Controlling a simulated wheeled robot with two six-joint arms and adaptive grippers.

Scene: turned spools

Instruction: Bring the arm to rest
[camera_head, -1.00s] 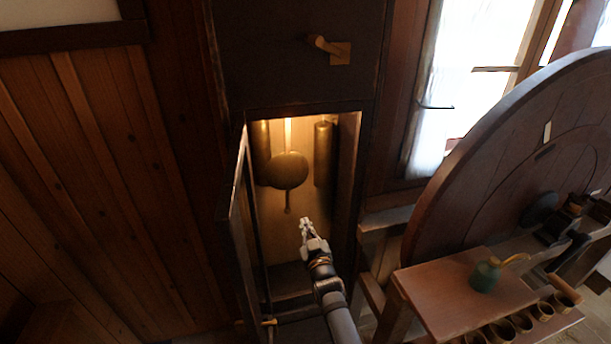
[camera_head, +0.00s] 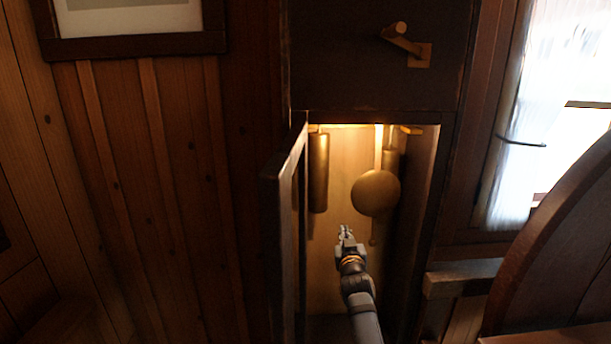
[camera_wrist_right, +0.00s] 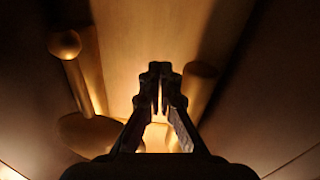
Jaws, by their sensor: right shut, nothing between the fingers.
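My right gripper (camera_head: 345,231) is at the end of the dark arm that rises from the bottom, in front of the open, lit case. Its fingers are together and empty. In the right wrist view the shut fingers (camera_wrist_right: 161,72) show dark against the lit back. My left gripper is not in view.
The case holds a round brass pendulum disc (camera_head: 375,194), a left brass cylinder (camera_head: 318,172) and a right one (camera_head: 391,150) partly behind the disc. The narrow door (camera_head: 287,225) stands open on the left. A wooden peg (camera_head: 402,40) juts out above. A large wheel (camera_head: 560,235) is at right.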

